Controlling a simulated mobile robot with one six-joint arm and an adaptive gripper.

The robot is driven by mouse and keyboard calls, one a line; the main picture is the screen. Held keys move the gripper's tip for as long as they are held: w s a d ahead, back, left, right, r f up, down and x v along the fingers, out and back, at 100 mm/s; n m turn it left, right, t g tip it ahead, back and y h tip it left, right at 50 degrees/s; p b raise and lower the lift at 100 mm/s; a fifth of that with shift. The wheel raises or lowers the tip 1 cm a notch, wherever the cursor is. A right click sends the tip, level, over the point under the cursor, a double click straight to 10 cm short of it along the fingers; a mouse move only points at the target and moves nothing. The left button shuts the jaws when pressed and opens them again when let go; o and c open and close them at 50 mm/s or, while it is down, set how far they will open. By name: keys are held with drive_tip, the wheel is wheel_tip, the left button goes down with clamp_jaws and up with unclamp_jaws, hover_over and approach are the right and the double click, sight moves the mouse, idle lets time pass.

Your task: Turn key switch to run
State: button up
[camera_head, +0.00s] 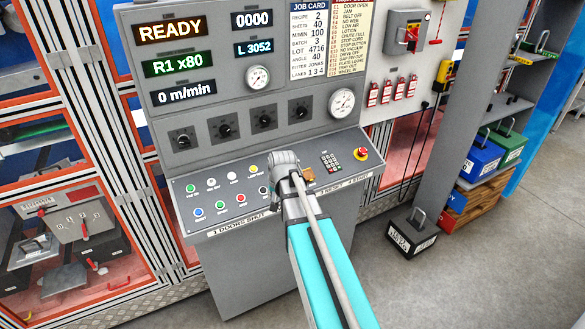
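The grey control console (250,200) has a sloped desk with buttons and an upright panel with displays reading READY, R1 x80 and 0 m/min. My arm reaches up from the bottom right of centre, and its end, my gripper (297,176), is over the middle of the sloped desk. The fingers are hidden or too small to make out, so I cannot tell whether they are open or touching anything. A small orange-brown piece (308,175) shows just right of the wrist; I cannot tell what it is. No key switch is clearly visible; part of the desk is covered by my arm.
Several black rotary knobs (225,128) line the upright panel. A keypad (330,161) and red emergency stop (361,154) lie right of my gripper; coloured buttons (222,205) lie left. A grey box with a red handle (411,34) hangs at upper right. A black weight (411,235) stands on the floor.

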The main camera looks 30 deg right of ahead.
drive_tip(key=w+d+r+m+t+p, duration=0.1)
drive_tip(key=w+d+r+p, duration=0.1)
drive_tip(key=d+r, duration=0.1)
drive_tip(key=w+d+r+m+p, duration=0.2)
drive_tip(key=w+d+r, duration=0.1)
drive_tip(key=d, duration=0.3)
drive_tip(key=shift+w+d+r+t+h, duration=0.2)
drive_tip(key=shift+w+r+t+h, duration=0.1)
drive_tip(key=shift+t, duration=0.1)
drive_tip(key=shift+f, duration=0.15)
drive_tip(key=b+x, duration=1.2)
drive_tip(key=x, duration=0.1)
drive_tip(key=shift+w+f, duration=0.15)
drive_tip(key=shift+f, duration=0.05)
clamp_jaws()
idle(0.3)
drive_tip(key=shift+d, duration=0.2)
drive_tip(key=shift+a, duration=0.1)
